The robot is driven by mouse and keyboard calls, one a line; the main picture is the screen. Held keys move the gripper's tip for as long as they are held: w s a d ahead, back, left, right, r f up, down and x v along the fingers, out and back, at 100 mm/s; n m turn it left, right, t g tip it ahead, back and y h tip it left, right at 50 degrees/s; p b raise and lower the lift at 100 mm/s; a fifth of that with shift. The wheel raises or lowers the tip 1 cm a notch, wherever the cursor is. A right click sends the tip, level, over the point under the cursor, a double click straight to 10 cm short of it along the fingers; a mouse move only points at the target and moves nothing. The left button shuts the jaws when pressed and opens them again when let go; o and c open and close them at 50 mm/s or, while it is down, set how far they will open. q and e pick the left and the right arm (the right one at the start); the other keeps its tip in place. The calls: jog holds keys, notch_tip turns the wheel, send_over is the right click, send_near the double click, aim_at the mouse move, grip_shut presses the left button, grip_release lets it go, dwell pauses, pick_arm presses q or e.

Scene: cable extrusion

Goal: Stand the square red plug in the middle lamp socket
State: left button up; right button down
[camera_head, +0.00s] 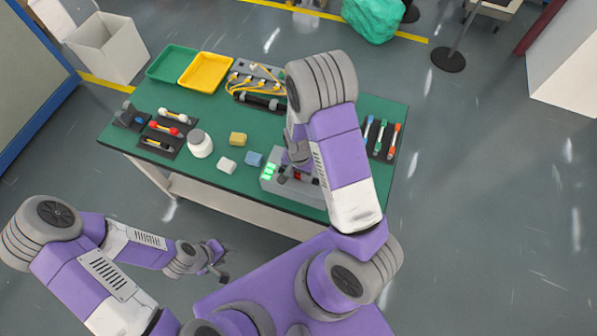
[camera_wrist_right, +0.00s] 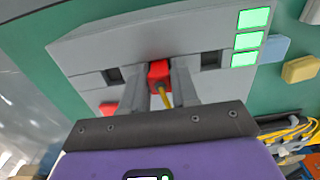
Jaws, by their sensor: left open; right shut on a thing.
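The square red plug (camera_wrist_right: 158,73) with its yellow cable is held between the two fingers of my right gripper (camera_wrist_right: 160,88). It is at the middle of the grey lamp box (camera_wrist_right: 80,50), between a dark left socket (camera_wrist_right: 112,76) and a dark right socket (camera_wrist_right: 211,60). The plug and fingers cover the middle socket, so I cannot tell how deep it sits. Three green lamps (camera_wrist_right: 247,41) are lit on the box. In the head view the lamp box (camera_head: 267,181) is partly behind my right arm. My left gripper (camera_head: 219,262) is open and empty, off the table's front.
On the green table (camera_head: 222,128) stand a white jar (camera_head: 200,144), yellow (camera_head: 238,139), white (camera_head: 227,165) and blue (camera_head: 253,158) blocks, and green (camera_head: 172,63) and yellow (camera_head: 206,72) trays. A rack of yellow cables (camera_head: 252,78) is at the back.

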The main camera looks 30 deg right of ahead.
jog(key=c, duration=1.2)
grip_release()
jog(key=shift+s+f, duration=0.3)
jog(key=shift+f, duration=0.05)
jog(key=shift+c, duration=0.2)
jog(key=o, duration=0.5)
jog(key=shift+a, duration=0.15)
jog(key=shift+c, duration=0.2)
jog(key=r, duration=0.2)
jog(key=r+p, duration=0.1)
jog(key=r, duration=0.2)
jog(key=w+r, duration=0.1)
jog(key=r, duration=0.2)
jog(key=shift+r+p, duration=0.15)
jog(key=shift+p, duration=0.15)
jog(key=shift+s, duration=0.1)
jog(key=shift+a, duration=0.1)
